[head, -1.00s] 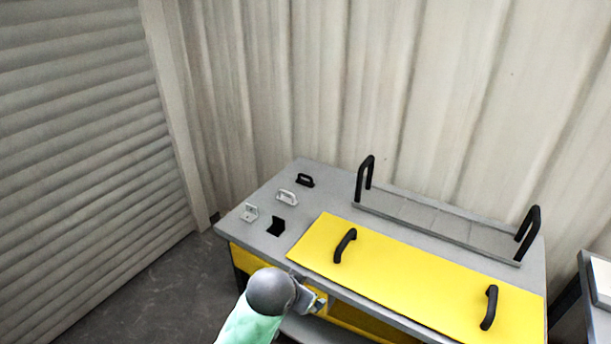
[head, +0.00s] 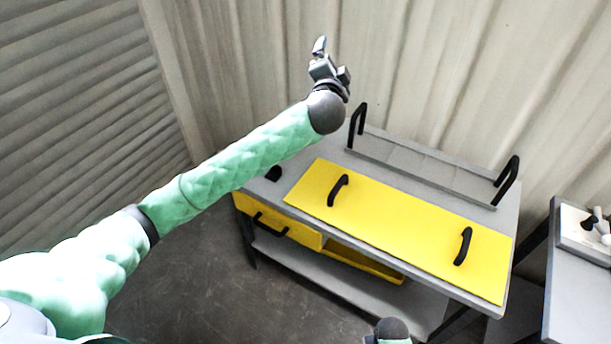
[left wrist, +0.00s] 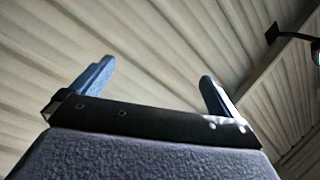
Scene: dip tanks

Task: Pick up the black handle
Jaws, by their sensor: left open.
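My left gripper (head: 320,50) is raised high in front of the corrugated wall, above the bench's back left corner, pointing up. In the left wrist view, the left gripper (left wrist: 157,72) has its two blue fingers wide apart with nothing between them, facing the ceiling. My right gripper does not show; only a grey arm joint shows at the bottom edge.
The grey bench (head: 420,312) carries the yellow lid (head: 400,228) and a long grey rack (head: 425,170) with tall black end handles. A black angled piece (head: 273,173) lies left of the lid. A second table (head: 580,290) stands at the right.

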